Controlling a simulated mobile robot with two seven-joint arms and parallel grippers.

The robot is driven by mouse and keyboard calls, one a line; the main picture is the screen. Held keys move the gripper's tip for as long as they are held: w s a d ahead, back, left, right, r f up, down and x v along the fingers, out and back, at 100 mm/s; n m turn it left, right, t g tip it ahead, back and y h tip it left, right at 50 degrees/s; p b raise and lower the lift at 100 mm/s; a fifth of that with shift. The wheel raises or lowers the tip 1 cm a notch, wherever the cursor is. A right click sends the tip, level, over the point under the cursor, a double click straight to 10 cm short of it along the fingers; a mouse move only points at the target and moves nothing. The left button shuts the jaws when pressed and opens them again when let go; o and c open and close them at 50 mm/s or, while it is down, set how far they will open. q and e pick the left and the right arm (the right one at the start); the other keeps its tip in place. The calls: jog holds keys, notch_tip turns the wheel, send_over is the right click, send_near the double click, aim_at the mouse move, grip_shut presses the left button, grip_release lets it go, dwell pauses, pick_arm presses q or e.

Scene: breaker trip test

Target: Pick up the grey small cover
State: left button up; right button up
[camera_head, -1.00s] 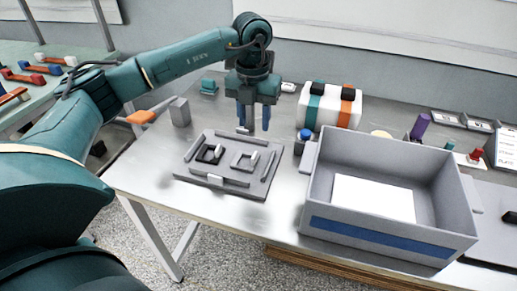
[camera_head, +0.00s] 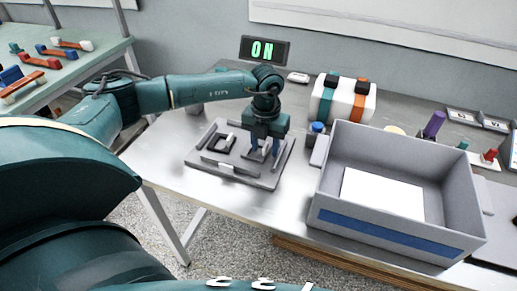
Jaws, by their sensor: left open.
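A grey fixture board (camera_head: 268,178) lies on the table, with raised bars and two square seats. A small grey part (camera_head: 254,156), which looks like the small cover, sits at the right seat, partly hidden by my fingers. Another small grey piece (camera_head: 226,139) stands at the left seat on a dark square. My left gripper (camera_head: 264,152) points down over the right seat with its fingers apart, low at the part. I cannot tell whether the fingers touch it. My right gripper is not in view.
A large grey bin (camera_head: 333,205) with a white sheet inside stands right of the board. A blue-topped item (camera_head: 317,128) and a white box with teal and orange bands (camera_head: 326,106) stand behind. A display (camera_head: 265,51) reads ON. The table's front left is clear.

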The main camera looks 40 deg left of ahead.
pick_arm(q)
jog(key=shift+f, duration=0.25)
jog(key=shift+c, duration=0.4)
grip_shut()
